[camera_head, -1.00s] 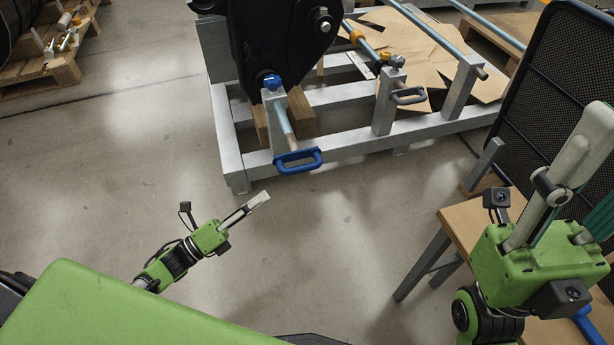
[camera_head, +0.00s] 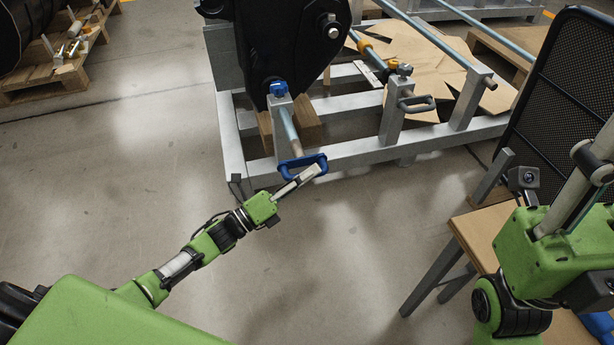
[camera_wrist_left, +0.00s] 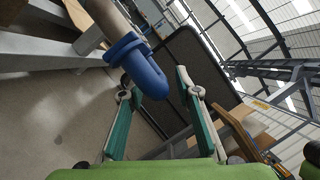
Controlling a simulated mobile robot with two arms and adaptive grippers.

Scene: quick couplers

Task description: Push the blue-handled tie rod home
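The blue-handled tie rod (camera_head: 289,128) runs from a bracket with a blue knob (camera_head: 278,88) down toward me. Its blue loop handle (camera_head: 287,166) is at the near end. My left gripper (camera_head: 312,172) is at the right side of that handle, overlapping it in the head view. In the left wrist view the blue handle (camera_wrist_left: 140,66) reaches into the space between the spread fingers of the left gripper (camera_wrist_left: 155,82). Contact cannot be told. My right gripper (camera_head: 590,165) is at the right edge, its tips cut off, with no tie rod near it.
A grey steel frame (camera_head: 350,153) carries a large black part (camera_head: 285,45). A second rod with a grey handle (camera_head: 417,104) stands to the right. A wooden-topped table (camera_head: 485,235) and black mesh panel (camera_head: 560,90) are near my right arm. The floor at front is clear.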

